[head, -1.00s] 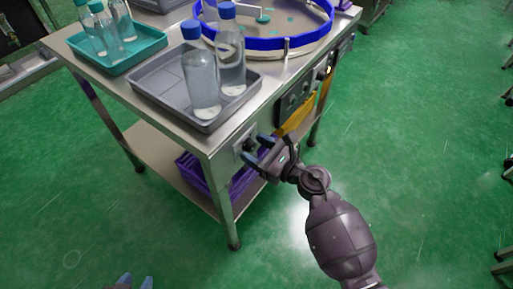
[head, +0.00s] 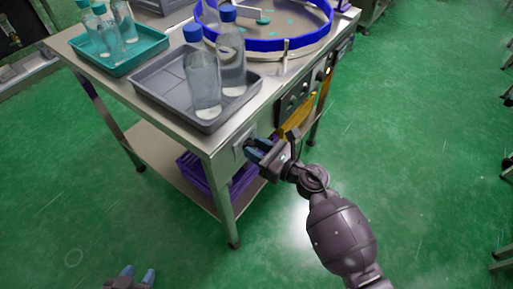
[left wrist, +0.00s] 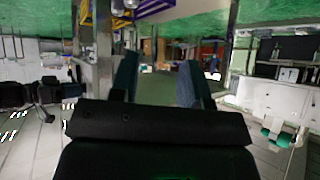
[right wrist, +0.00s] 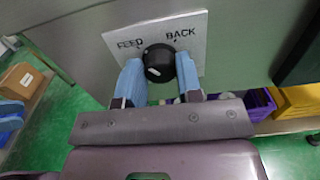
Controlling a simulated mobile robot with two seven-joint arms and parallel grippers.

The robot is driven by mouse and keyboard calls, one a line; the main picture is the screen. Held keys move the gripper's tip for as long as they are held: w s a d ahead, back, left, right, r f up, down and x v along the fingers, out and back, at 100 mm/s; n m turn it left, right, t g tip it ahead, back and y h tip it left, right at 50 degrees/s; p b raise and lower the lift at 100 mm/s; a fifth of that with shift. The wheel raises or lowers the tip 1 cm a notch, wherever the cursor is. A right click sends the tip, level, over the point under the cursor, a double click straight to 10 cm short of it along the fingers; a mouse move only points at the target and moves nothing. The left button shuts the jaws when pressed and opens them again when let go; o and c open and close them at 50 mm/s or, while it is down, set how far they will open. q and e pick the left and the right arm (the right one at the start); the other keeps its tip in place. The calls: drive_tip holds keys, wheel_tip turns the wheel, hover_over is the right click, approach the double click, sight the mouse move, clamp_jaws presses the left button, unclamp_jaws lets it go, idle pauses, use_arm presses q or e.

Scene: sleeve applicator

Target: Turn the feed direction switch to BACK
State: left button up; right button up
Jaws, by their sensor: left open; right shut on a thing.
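The feed direction switch is a round black knob (right wrist: 158,62) on a pale plate (right wrist: 190,27) marked FEED at left and BACK at right. A small white mark shows on the knob's lower face; I cannot tell which label it is set to. My right gripper (right wrist: 160,82) has its blue fingers on either side of the knob, shut on it. In the head view my right gripper (head: 254,149) covers the knob at the table's front corner. My left gripper (head: 139,275) is open and empty, low over the floor; its fingers also show in the left wrist view (left wrist: 155,82).
The steel table (head: 262,108) carries a grey tray (head: 150,88) with two bottles, a teal tray (head: 140,58) with several bottles and a blue-rimmed round feeder (head: 300,45). More controls (head: 294,97) sit further along the front. A purple crate (head: 190,168) stands on the lower shelf.

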drive_tip(key=shift+r+m+p, duration=0.2)
drive_tip(key=shift+m+p, duration=0.15)
drive_tip(key=shift+m, duration=0.45)
drive_tip(key=shift+m+p, duration=0.4)
drive_tip(key=shift+m, duration=0.5)
drive_tip(key=m+p, duration=0.1)
drive_tip(key=m, duration=0.3)
drive_tip(key=shift+f+m+p, duration=0.1)
drive_tip(key=shift+m+p, duration=0.2)
drive_tip(key=shift+p, duration=0.05)
drive_tip(key=m+p, duration=0.1)
drive_tip(key=m, duration=0.1)
drive_tip(key=shift+m, duration=0.4)
drive_tip(key=m, duration=0.3)
drive_tip(key=shift+f+p, duration=0.1)
drive_tip(key=shift+p, duration=0.3)
use_arm(q)
drive_tip(key=shift+t, duration=0.3)
drive_tip(key=shift+r, duration=2.45)
use_arm(e)
drive_tip(key=shift+f+m, duration=0.1)
drive_tip(key=shift+m, duration=1.1)
use_arm(q)
drive_tip(key=shift+p, duration=0.3)
drive_tip(key=shift+r, duration=0.1)
use_arm(e)
drive_tip(key=o, duration=0.9)
